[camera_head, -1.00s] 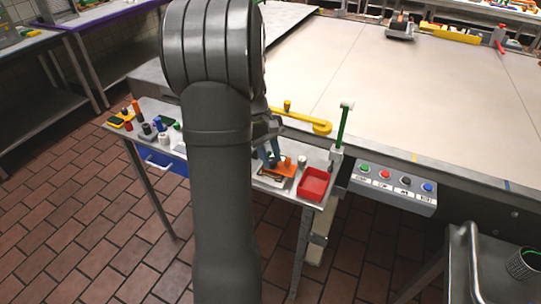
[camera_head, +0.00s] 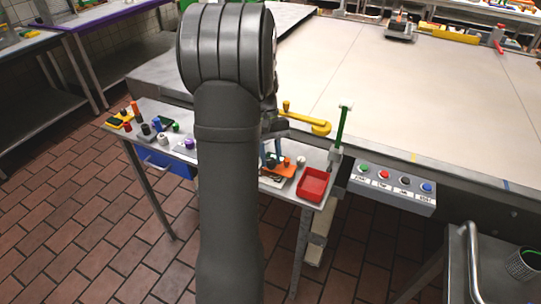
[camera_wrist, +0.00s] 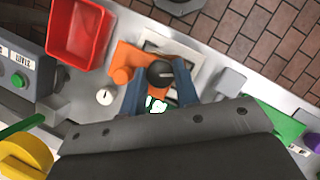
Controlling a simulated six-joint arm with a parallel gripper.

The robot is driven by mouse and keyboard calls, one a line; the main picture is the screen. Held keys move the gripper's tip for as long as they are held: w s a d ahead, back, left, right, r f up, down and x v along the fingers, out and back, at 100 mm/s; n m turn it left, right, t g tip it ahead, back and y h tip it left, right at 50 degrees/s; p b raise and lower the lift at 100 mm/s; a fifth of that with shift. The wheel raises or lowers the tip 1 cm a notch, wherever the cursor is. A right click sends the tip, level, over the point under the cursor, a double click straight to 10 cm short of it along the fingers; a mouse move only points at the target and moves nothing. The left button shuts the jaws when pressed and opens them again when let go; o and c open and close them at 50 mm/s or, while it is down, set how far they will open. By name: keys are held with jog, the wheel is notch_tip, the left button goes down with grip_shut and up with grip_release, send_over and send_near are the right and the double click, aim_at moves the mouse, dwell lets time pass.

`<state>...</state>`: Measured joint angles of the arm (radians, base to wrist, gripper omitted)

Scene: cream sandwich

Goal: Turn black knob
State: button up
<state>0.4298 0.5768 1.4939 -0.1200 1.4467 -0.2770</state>
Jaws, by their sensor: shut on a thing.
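A round black knob (camera_wrist: 160,73) shows in the wrist view, between the two blue fingers of my gripper (camera_wrist: 161,88). The fingers are closed in on its sides and stand over the small metal side table (camera_wrist: 225,62). An orange part (camera_wrist: 125,60) lies beside the knob, and a light plate lies behind it. In the head view, my gripper (camera_head: 271,156) is low over the right part of the side table, partly behind my arm. The knob is hidden there. How far it is turned cannot be told.
A red tray (camera_head: 313,185) stands right of the gripper. A green-handled upright (camera_head: 343,128) and a yellow bar (camera_head: 310,121) are near the conveyor edge. A button panel (camera_head: 391,188) is at the right. Several small coloured controls fill the table's left end.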

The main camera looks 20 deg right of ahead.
jog(key=o, duration=1)
jog(key=shift+c, duration=0.2)
jog(key=shift+n, duration=0.3)
jog(key=n+h, duration=0.2)
jog(key=n, duration=0.3)
jog(key=shift+s+a+r, duration=0.1)
jog(key=shift+a, duration=0.05)
jog(key=shift+r+n+t+h, duration=0.3)
jog(key=shift+n+h, duration=0.1)
jog(key=shift+n, duration=0.3)
jog(key=w+v, duration=0.1)
jog(key=v, duration=1.6)
jog(key=s+d+r+m+t+y, duration=0.3)
jog(key=s+m, duration=0.4)
jog(key=m, duration=0.8)
jog(key=shift+t+h, duration=0.4)
notch_tip(320, 180, down, 11)
jog(key=shift+d, duration=0.2)
notch_tip(320, 180, up, 10)
jog(key=shift+r, duration=0.15)
